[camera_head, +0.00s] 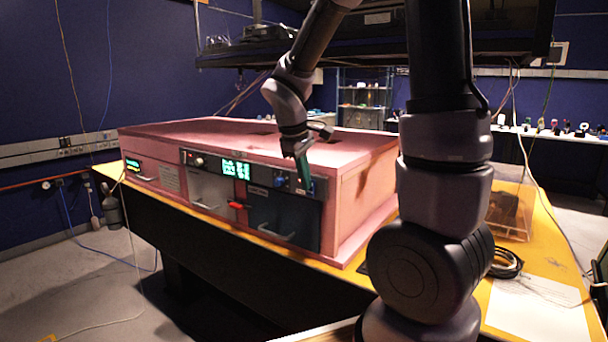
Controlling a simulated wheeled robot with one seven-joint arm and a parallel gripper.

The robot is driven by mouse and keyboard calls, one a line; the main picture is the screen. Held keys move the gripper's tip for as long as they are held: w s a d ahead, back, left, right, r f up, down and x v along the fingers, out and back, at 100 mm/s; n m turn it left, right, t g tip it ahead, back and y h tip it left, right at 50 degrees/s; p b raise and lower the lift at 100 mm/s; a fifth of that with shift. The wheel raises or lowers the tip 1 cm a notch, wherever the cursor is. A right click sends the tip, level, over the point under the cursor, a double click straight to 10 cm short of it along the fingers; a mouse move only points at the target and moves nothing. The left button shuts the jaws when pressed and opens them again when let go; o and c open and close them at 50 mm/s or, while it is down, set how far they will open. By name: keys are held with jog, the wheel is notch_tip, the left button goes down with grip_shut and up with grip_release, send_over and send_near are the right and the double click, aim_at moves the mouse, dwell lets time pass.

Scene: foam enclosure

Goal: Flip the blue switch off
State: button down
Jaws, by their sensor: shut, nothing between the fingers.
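A pink foam enclosure (347,146) stands on a yellow-edged table. A control strip (262,176) runs along the top of its front face. A small blue control (280,181) shows on the strip's right part, just left of my gripper; it is too small to tell whether it is the switch or a knob, or how it is set. My gripper (306,184) points down in front of the strip's right end, with its fingers shut and empty. It covers part of the strip there. I cannot tell whether it touches the panel.
A lit green display (236,170) and a red handle (238,205) are left of my gripper. Below are a grey drawer (211,191) and a dark drawer (285,217) with protruding handles. A clear box (510,210) and coiled black cable (505,263) lie right.

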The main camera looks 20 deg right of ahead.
jog(key=v, duration=1)
jog(key=shift+r, duration=0.35)
jog(key=shift+s+a, duration=0.1)
jog(key=s+a, duration=0.1)
jog(key=a+f, duration=0.1)
jog(key=s+a, duration=0.1)
jog(key=shift+s+f, duration=0.3)
jog(key=shift+s, duration=0.05)
jog(key=w+d+f, duration=0.4)
jog(key=d+f, duration=0.1)
jog(key=f, duration=0.5)
jog(key=shift+d, duration=0.4)
